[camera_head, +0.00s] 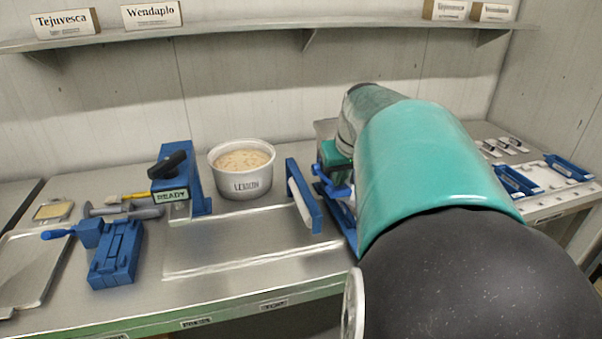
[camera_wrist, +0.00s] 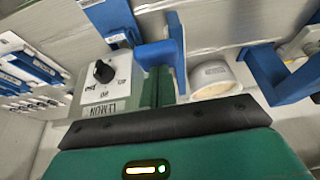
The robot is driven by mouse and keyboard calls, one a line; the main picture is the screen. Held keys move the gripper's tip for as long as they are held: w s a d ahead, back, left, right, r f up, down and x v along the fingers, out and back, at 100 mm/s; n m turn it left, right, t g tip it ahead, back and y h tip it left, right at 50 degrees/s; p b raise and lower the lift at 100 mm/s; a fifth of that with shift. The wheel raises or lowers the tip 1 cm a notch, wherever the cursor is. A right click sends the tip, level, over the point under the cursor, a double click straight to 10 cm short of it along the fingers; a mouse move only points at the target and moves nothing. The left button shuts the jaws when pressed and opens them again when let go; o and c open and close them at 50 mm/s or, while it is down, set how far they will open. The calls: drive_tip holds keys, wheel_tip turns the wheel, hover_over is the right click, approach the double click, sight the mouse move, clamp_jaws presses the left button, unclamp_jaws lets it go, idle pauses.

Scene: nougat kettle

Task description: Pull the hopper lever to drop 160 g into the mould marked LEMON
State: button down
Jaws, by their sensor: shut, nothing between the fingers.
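A white panel (camera_wrist: 93,92) on a green unit carries a black knob (camera_wrist: 104,71) and an upside-down label that seems to read LEMON. A blue bracket-like part (camera_wrist: 157,53) stands beside it; I cannot tell whether it is the lever. My gripper (camera_wrist: 160,122) shows as a black edge on a green housing; its fingertips are not clear. No object shows held.
A blue stand (camera_head: 203,190) with a black handle (camera_head: 167,163) and a READY display (camera_head: 171,196) is left of the mould. A blue clamp-like fixture (camera_head: 117,252) lies at the left. A blue-framed roller (camera_head: 304,195) is right of the mould. The front middle counter is clear.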

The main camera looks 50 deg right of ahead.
sight(340, 188)
drive_tip(key=shift+f, duration=2.45)
drive_tip(key=shift+r, duration=5.05)
